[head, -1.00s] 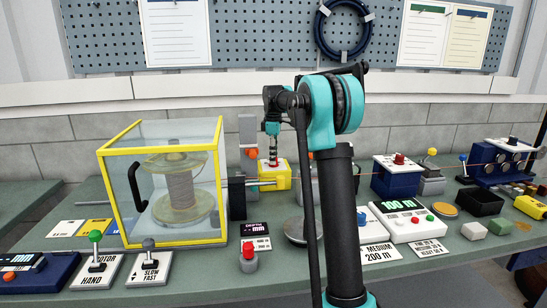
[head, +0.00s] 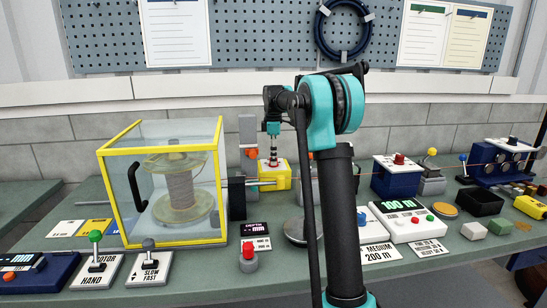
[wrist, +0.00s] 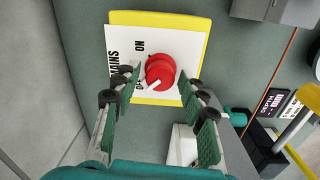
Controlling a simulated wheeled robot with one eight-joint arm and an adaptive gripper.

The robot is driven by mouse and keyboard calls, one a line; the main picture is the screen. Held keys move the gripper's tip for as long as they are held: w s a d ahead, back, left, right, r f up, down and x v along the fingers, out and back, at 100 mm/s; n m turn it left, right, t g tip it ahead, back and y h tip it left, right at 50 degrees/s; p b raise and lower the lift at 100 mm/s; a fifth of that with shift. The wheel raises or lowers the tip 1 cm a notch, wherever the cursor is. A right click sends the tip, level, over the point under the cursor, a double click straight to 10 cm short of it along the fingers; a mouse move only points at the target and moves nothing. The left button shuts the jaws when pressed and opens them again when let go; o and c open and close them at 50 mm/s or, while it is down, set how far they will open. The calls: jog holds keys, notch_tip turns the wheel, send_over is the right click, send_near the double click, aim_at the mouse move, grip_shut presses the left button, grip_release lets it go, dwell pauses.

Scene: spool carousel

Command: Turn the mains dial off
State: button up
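The mains dial (wrist: 160,72) is a red round knob on a white plate (wrist: 125,38) set on a yellow box (wrist: 160,18). In the head view the yellow box (head: 275,177) stands right of the clear cabinet. The plate reads "MAINS" and "ON"; another label starting with "O" is partly hidden by a finger. A white mark on the dial points to the lower left in the wrist view, towards that label. My gripper (wrist: 157,87) is open, its fingers apart on either side of the dial with nothing held. In the head view my gripper (head: 273,143) is above the box.
The yellow-framed clear cabinet (head: 102,180) with a spool stands left of the box. My arm hides the bench right of the box. A depth display (head: 252,228) and red button (head: 249,252) are in front.

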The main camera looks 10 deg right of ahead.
dwell(0.3)
notch_tip(320, 180, up, 12)
jog(key=shift+s, duration=0.15)
dwell(0.4)
